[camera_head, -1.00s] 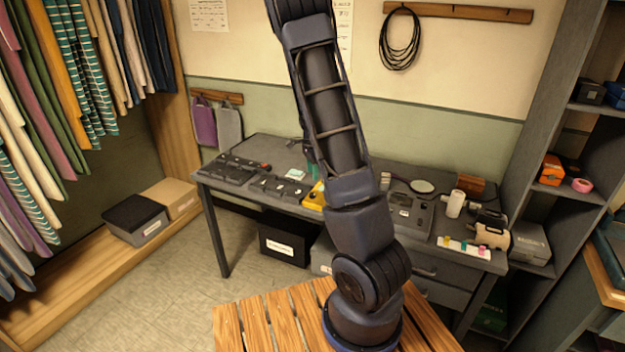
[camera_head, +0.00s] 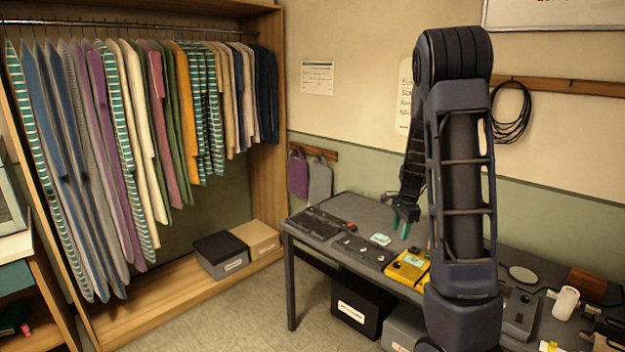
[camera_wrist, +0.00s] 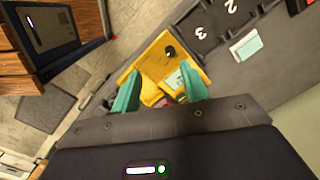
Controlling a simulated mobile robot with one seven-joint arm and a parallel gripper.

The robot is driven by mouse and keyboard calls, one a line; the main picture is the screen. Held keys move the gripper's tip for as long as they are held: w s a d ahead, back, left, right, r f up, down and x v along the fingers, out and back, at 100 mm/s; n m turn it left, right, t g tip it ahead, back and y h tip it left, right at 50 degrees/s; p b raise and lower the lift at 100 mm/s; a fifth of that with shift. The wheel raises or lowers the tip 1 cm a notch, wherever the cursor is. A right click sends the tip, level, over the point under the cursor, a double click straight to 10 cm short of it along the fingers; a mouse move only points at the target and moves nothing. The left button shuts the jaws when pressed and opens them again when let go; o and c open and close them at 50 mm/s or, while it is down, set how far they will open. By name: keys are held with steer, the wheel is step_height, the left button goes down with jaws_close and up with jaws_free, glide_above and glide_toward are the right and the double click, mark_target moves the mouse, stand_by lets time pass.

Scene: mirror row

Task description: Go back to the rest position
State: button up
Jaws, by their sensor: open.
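My gripper (camera_head: 401,222) hangs over the grey desk (camera_head: 365,207), behind my raised arm in the head view. Its two green fingers are apart in the wrist view (camera_wrist: 158,90), open. Beyond them lies a yellow device (camera_wrist: 152,60) with a black knob and a pale label; it also shows on the desk in the head view (camera_head: 408,270). The gripper is above and near this device; the fingers cover part of it. Whether they touch it I cannot tell. My upright arm hides part of the desk.
Dark trays (camera_head: 318,224) and a numbered tray (camera_head: 362,249) lie on the desk's left part. A white cylinder (camera_head: 566,303) stands at right. A black box (camera_head: 360,305) is under the desk. A clothes rack (camera_head: 130,130) lines the left wall. Floor before the rack is clear.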

steer(key=s+a+r+n+t, duration=0.2)
steer(key=s+r+n, duration=0.5)
steer(key=s+r, duration=0.3)
steer(key=s+a+r+n+t, duration=0.2)
steer(key=s+r+n, duration=0.6)
steer(key=s, duration=1.1)
steer(key=shift+s+a+r+h, duration=0.25)
steer(key=shift+a+r+h, duration=0.25)
steer(key=shift+r, duration=0.35)
